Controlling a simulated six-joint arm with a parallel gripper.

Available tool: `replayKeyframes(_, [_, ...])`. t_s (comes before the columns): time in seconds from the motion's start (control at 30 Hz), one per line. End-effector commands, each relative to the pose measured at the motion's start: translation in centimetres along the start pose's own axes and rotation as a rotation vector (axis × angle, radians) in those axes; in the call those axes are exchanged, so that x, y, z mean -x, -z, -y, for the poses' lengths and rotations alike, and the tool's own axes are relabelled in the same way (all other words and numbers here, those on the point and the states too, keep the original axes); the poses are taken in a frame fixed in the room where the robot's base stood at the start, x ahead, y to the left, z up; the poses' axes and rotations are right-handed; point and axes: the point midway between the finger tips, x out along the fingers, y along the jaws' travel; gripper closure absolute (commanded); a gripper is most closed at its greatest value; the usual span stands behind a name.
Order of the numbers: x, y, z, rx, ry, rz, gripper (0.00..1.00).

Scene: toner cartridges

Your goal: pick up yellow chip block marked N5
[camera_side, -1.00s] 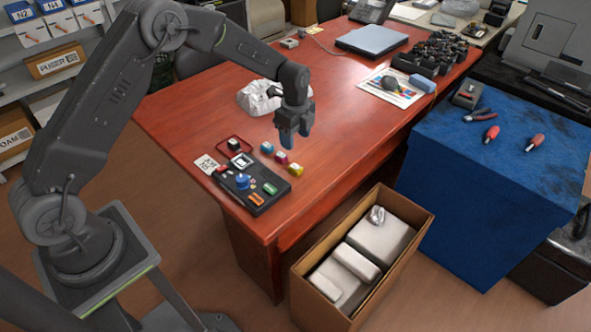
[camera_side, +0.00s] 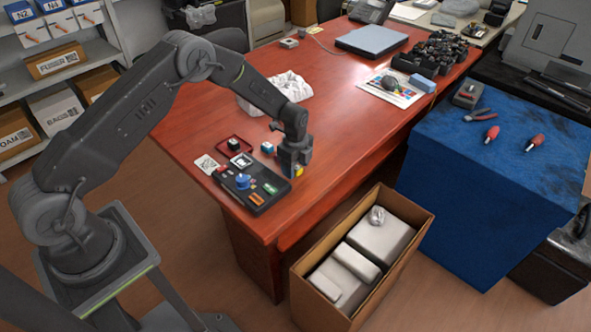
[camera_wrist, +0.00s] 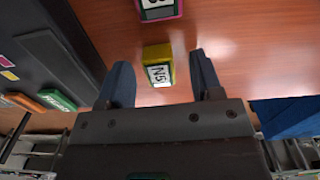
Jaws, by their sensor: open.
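The yellow chip block marked N5 (camera_wrist: 158,66) lies on the red-brown table in the wrist view, label facing the camera. It sits between and just beyond the two fingertips of my gripper (camera_wrist: 160,72), which is open and empty. In the side view my gripper (camera_side: 295,165) is low over the table beside the black toner cartridge, and a bit of the yellow block (camera_side: 299,174) shows beneath it. Whether the fingers touch the block cannot be told.
A magenta block (camera_wrist: 157,8) is close beyond the yellow one. A cyan block (camera_side: 267,148) stands left of my gripper. The black cartridge (camera_side: 262,204) with coloured parts is close by on the left. An open cardboard box (camera_side: 419,232) stands below the table edge.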

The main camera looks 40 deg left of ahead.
Motion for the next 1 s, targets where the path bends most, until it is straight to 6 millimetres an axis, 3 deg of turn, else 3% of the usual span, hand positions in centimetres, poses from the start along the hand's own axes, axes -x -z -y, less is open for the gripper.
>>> replayKeyframes(0.13, [0.05,0.0,0.01,0.0,0.0,0.0,0.42])
replayKeyframes(0.67, [0.08,0.01,0.0,0.0,0.0,0.0,0.93])
replayKeyframes(1.0, [0.5,0.01,0.04,0.0,0.001,0.0,0.94])
